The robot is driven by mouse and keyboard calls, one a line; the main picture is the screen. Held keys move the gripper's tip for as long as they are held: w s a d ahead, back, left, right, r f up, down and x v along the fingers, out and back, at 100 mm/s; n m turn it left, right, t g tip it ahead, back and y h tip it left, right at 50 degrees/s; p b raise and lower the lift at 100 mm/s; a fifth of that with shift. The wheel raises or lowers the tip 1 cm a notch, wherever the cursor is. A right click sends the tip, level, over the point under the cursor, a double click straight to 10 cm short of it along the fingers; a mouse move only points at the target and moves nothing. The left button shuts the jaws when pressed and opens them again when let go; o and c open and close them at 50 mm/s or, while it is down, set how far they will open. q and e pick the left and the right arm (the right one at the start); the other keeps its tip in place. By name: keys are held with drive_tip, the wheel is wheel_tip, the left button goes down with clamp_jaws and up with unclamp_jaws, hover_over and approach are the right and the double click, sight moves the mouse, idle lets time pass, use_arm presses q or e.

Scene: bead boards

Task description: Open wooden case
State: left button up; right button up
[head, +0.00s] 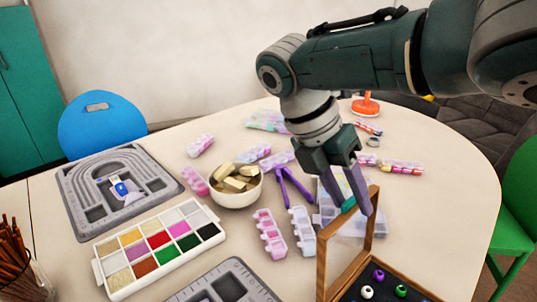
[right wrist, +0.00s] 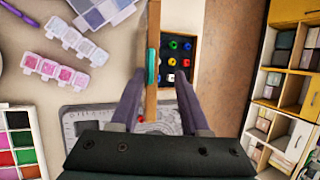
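The wooden case is at the front right of the table in the head view. Its wood-framed lid (head: 322,262) stands raised, roughly upright, with a see-through middle. The dark base (head: 420,293) holds purple, white and green beads; the right wrist view shows more coloured beads in it (right wrist: 180,62). My right gripper (head: 357,208) is at the lid's upper edge, its purple fingers apart. In the right wrist view the lid, seen edge-on (right wrist: 152,50), lies between the fingers, nearer the left one, where a teal pad is. I cannot tell whether they touch. My left gripper is out of view.
Bead boxes (head: 270,233), a purple tripod (head: 292,183), a bowl of wooden blocks (head: 235,198), a colour palette (head: 158,247) and grey bead boards (head: 75,195) crowd the table left of the case. The table's right side is mostly clear. A green chair (head: 515,205) stands at right.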

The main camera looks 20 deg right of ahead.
drive_tip(key=v, duration=1)
idle(0.6)
drive_tip(key=s+a+f+m+t+y+p, duration=0.1)
drive_tip(key=s+a+f+m+y+p, duration=0.15)
drive_tip(key=s+a+f, duration=0.6)
drive_tip(key=s+a+r+m+t+y+p, duration=0.1)
drive_tip(key=s+a+m+t+y+p, duration=0.2)
drive_tip(key=s+m, duration=0.7)
drive_tip(key=s+d+r+m+t+p, duration=0.2)
drive_tip(key=s+d+r+m+p, duration=0.2)
drive_tip(key=d+r+m, duration=0.4)
wheel_tip(320, 180, up, 37)
drive_tip(key=p, duration=3.7)
drive_tip(key=shift+f, duration=0.15)
